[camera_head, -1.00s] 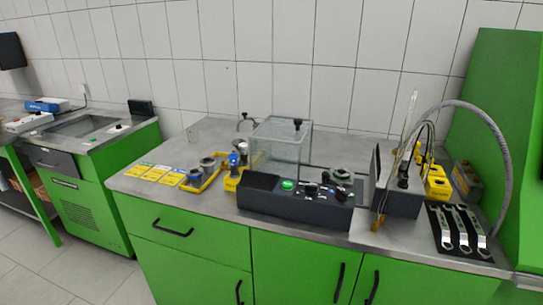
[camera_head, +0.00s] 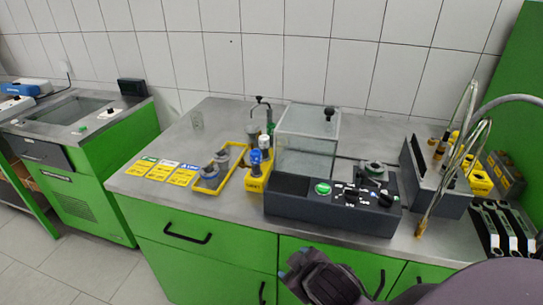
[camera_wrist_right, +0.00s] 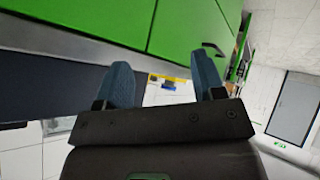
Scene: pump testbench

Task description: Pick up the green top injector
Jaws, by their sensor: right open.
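A yellow injector holder (camera_head: 257,183) stands on the bench left of the dark control box. A blue-topped injector (camera_head: 256,158) stands upright at its front, with a white-topped one (camera_head: 264,143) behind it. A small green patch (camera_head: 271,127) shows behind these, too small to tell for sure whether it is the green top injector. My right gripper (camera_head: 290,268) is low in front of the green cabinet, below the bench edge and well away from the holder. In the right wrist view its two blue fingers (camera_wrist_right: 163,78) are apart with nothing between them. My left gripper is out of view.
A yellow tray (camera_head: 233,169) with grey round parts lies left of the holder. The control box (camera_head: 330,205) and clear glass case (camera_head: 307,140) stand to its right. A thin black stand (camera_head: 260,102) rises behind. Label cards (camera_head: 160,171) lie at far left.

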